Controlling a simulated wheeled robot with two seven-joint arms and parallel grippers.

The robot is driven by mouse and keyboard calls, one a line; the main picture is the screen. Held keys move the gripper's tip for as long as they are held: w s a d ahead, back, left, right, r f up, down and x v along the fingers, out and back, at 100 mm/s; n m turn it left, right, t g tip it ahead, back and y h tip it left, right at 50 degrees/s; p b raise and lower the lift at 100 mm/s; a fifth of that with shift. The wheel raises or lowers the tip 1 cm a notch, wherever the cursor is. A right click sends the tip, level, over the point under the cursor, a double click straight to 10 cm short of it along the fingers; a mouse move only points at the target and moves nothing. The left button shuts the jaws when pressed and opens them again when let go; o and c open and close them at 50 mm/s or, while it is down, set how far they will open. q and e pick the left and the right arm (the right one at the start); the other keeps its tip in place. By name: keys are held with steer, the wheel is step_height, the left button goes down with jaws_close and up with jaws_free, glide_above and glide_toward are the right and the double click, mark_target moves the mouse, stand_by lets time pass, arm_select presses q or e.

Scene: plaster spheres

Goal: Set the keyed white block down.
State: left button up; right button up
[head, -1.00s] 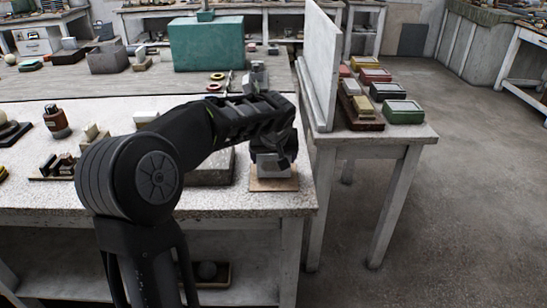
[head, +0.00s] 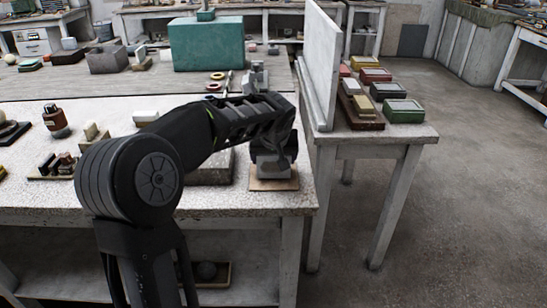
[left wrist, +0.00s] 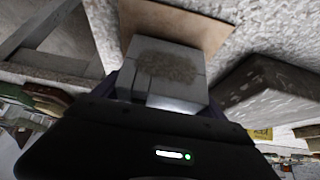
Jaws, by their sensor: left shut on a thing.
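My left gripper (head: 273,158) is shut on the keyed white block (head: 273,172), at the front right corner of the speckled bench. The block is pale grey here and sits over a thin brown board (head: 262,186); whether it touches the board I cannot tell. In the left wrist view the block (left wrist: 165,72) is between the fingers, with a rough brownish patch on its face. The brown board (left wrist: 180,22) shows beyond it. The gripper hides the block's upper part in the head view. My right gripper is not in view.
A grey stone slab (head: 212,172) lies close left of the board, partly behind my arm. Small items stand on the bench's left.

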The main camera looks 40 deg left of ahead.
arm_select(q)
steer(key=shift+f+b, duration=0.35)
steer(key=o, duration=1.6)
steer(key=shift+c, duration=0.2)
steer(key=shift+o, duration=1.1)
steer(key=shift+f, duration=0.1)
steer(key=shift+r+p, duration=1.2)
steer(key=shift+r, duration=0.9)
